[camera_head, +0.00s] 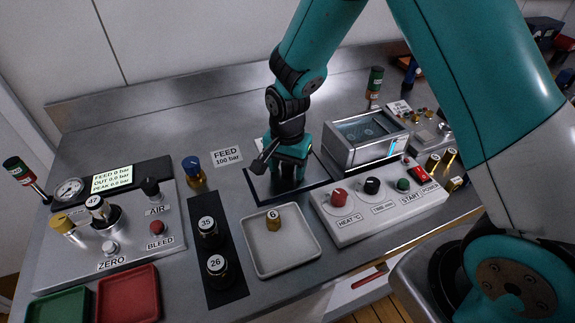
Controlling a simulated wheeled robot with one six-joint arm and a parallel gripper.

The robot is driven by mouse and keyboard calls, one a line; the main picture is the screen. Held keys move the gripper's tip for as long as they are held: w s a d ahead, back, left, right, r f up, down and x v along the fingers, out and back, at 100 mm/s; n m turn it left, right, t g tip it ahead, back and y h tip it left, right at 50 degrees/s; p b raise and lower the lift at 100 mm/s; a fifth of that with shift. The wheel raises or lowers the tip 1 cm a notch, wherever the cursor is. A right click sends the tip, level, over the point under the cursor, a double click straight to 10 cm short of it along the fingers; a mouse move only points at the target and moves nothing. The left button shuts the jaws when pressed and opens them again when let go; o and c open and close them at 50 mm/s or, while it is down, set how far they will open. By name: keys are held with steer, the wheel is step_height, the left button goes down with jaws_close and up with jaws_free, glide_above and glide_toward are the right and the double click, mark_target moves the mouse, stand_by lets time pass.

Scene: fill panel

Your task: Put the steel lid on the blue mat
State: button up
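My gripper (285,178) points down over a dark mat (262,192) with a bluish tint, left of the steel bath. The arm and gripper cover much of the mat. I cannot make out the fingertips, or whether they hold anything. The steel lid is not clearly visible; it may be hidden under or behind my gripper. The steel bath (349,156) stands on the bench right of the mat, its top looking open with liquid inside.
A white control panel (372,214) with knobs lies in front of the bath. A pale tray (256,258) holds a brass piece marked 6. A black strip (225,295) carries fittings 35 and 26. A gauge panel (60,272) stands left.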

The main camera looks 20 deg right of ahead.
mark_target(287, 166)
step_height(287, 166, up, 12)
steer(key=b, duration=0.1)
steer(key=s+a+r+n+y, duration=0.1)
steer(key=s+r+n, duration=0.2)
steer(key=s+n, duration=0.1)
steer(key=s+a+r+n+y, duration=0.1)
steer(key=s+r+n, duration=0.3)
steer(key=s, duration=0.3)
steer(key=shift+s+a, duration=0.2)
steer(key=shift+a, duration=0.2)
steer(key=s+n, duration=0.2)
steer(key=s, duration=0.1)
steer(key=s+a+r+n+y, duration=0.1)
steer(key=s+n, duration=0.2)
steer(key=s, duration=0.1)
steer(key=s+r+n+y, duration=0.1)
steer(key=s+n, duration=0.2)
steer(key=shift+s+a+r, duration=0.15)
steer(key=shift+s+a, duration=0.2)
steer(key=shift+a, duration=0.05)
steer(key=shift+c, duration=0.2)
